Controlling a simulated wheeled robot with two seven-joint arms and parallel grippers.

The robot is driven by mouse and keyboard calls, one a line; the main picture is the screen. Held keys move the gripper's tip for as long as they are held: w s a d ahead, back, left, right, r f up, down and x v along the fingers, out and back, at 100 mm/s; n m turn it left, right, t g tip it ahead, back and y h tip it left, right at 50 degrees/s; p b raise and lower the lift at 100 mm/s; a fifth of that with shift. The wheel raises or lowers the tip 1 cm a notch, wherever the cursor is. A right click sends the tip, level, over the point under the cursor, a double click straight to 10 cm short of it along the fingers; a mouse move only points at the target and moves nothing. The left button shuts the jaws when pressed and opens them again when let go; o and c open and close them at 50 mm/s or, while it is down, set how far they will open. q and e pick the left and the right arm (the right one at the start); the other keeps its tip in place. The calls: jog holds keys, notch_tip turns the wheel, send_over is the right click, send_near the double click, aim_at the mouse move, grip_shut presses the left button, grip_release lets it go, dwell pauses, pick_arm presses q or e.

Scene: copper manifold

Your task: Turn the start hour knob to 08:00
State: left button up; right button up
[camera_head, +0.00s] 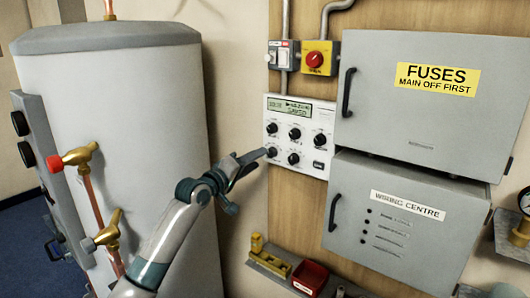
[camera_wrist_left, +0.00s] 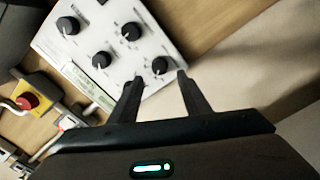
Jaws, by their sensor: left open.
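The white control panel (camera_head: 302,112) is on the wooden board, with a small green display (camera_head: 290,107) and several black knobs. The print by the knobs is too small to read, so I cannot tell which is the start hour knob. My left gripper (camera_head: 262,154) is at the lower-left knob (camera_head: 274,150). In the left wrist view my left gripper (camera_wrist_left: 159,80) is open, with that knob (camera_wrist_left: 160,65) between and just beyond its fingertips. I see no clear contact. Another knob (camera_wrist_left: 133,85) is beside one fingertip. My right gripper is not in view.
The grey fuse box (camera_head: 420,115) and the wiring centre box (camera_head: 400,235) are right of the panel. A red rotary switch (camera_head: 315,59) is above it. A large grey tank (camera_head: 115,110) with brass valves stands left. A shelf with a red tray (camera_head: 310,277) is below.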

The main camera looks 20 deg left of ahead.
aim_at(269, 153)
pick_arm(q)
jog(key=shift+p+x, duration=0.5)
jog(key=shift+x, duration=2.15)
jog(key=shift+c, duration=0.3)
jog(key=c, duration=1)
